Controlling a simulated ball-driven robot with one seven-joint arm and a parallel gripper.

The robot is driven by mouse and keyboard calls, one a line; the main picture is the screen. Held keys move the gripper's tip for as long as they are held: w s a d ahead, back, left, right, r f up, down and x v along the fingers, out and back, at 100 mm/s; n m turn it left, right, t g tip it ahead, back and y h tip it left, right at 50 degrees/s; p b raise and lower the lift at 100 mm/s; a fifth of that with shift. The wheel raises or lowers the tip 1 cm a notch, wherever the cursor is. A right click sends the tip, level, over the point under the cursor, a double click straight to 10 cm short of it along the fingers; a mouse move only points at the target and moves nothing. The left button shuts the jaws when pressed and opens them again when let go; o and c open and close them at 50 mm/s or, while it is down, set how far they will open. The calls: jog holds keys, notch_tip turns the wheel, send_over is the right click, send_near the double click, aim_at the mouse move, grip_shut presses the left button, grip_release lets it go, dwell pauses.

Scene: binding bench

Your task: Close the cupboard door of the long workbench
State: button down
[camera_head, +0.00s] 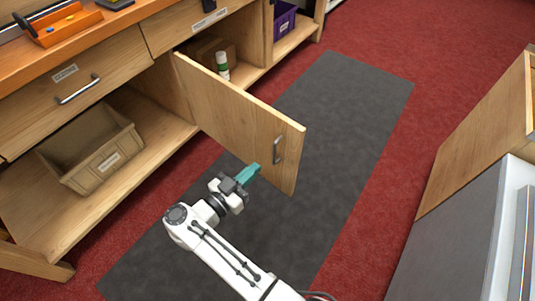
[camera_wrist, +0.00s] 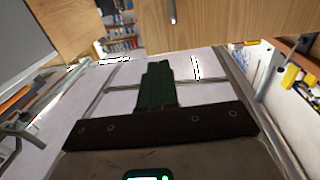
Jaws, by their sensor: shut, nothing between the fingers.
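The wooden cupboard door (camera_head: 230,108) of the long workbench (camera_head: 140,30) stands wide open, swung out over the grey mat. Its metal handle (camera_head: 278,150) is near the free edge. My gripper (camera_head: 250,173) has teal fingers, pressed together and empty, just in front of the door's lower part, left of the handle. I cannot tell if the fingertips touch the door. In the wrist view, the shut fingers (camera_wrist: 157,85) point towards a wood panel (camera_wrist: 220,20) with a handle at the top, likely the door.
Behind the door, the cupboard holds a white-and-green bottle (camera_head: 222,65). A beige bin (camera_head: 92,150) sits on the open lower shelf at left, and a purple crate (camera_head: 284,20) farther right. The grey mat (camera_head: 340,110) is clear. A wood-sided unit (camera_head: 475,135) stands at right.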

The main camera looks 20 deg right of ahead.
aim_at(290, 135)
jog(key=b+x, duration=0.3)
jog(key=x, duration=0.9)
jog(key=shift+w+d+b, duration=0.2)
jog(key=shift+d+b, duration=0.05)
jog(key=shift+b, duration=0.05)
jog(key=shift+w+d, duration=0.2)
jog(key=shift+d, duration=0.1)
jog(key=shift+d+r, duration=0.1)
jog(key=shift+w+d, duration=0.2)
jog(key=shift+d, duration=0.05)
jog(key=w+d+n+t+y+b, duration=0.7)
jog(key=w+d+b, duration=0.6)
jog(key=w+d, duration=1.1)
jog(key=shift+w+t+y, duration=0.3)
jog(key=shift+w+y, duration=0.2)
jog(key=shift+y, duration=0.4)
